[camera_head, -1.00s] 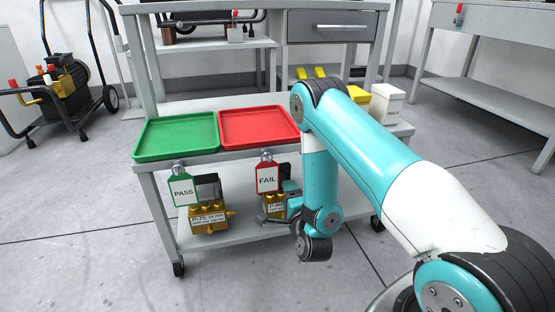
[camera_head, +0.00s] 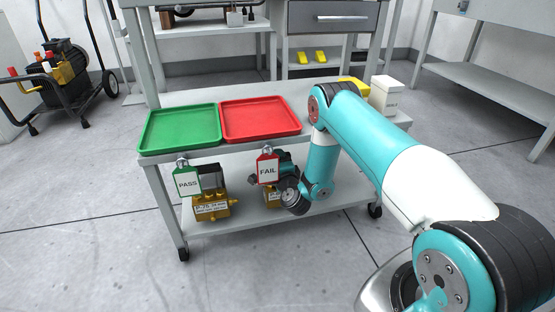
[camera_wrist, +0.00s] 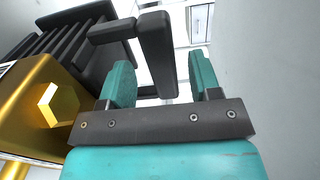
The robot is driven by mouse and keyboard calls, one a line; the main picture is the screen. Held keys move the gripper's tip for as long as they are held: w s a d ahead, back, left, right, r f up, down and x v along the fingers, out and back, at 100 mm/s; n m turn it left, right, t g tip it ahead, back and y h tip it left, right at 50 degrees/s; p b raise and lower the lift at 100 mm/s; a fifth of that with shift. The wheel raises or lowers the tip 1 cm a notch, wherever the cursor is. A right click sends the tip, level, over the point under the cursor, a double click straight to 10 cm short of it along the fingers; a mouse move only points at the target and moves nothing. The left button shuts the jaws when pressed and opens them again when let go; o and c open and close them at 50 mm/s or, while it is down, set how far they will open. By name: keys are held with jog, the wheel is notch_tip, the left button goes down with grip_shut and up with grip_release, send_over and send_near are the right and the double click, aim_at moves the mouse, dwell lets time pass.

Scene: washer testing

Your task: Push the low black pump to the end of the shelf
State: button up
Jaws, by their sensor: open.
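Two pumps with gold bodies and black upper parts stand on the cart's lower shelf (camera_head: 235,226). The left pump (camera_head: 212,210) has a white label and a black block on top. The right pump (camera_head: 271,195) is mostly hidden behind the FAIL tag and my wrist. In the wrist view, a gold pump body (camera_wrist: 38,105) with a hexagonal fitting lies at left, with a black ribbed motor (camera_wrist: 75,40) behind it. My gripper (camera_wrist: 160,82) is open, its teal fingers either side of a black bar (camera_wrist: 157,50). Contact with the bar cannot be told.
A green tray (camera_head: 144,146) and a red tray (camera_head: 226,134) sit on the cart's top. The PASS tag (camera_head: 187,182) and FAIL tag (camera_head: 268,171) hang from its front edge. A white box (camera_head: 386,94) stands at the top's right. Shelf room shows right of my wrist.

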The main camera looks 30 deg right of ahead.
jog(key=shift+w+d+r, duration=0.1)
jog(key=shift+w, duration=0.35)
jog(key=shift+c, duration=0.2)
grip_shut()
dwell(1.2)
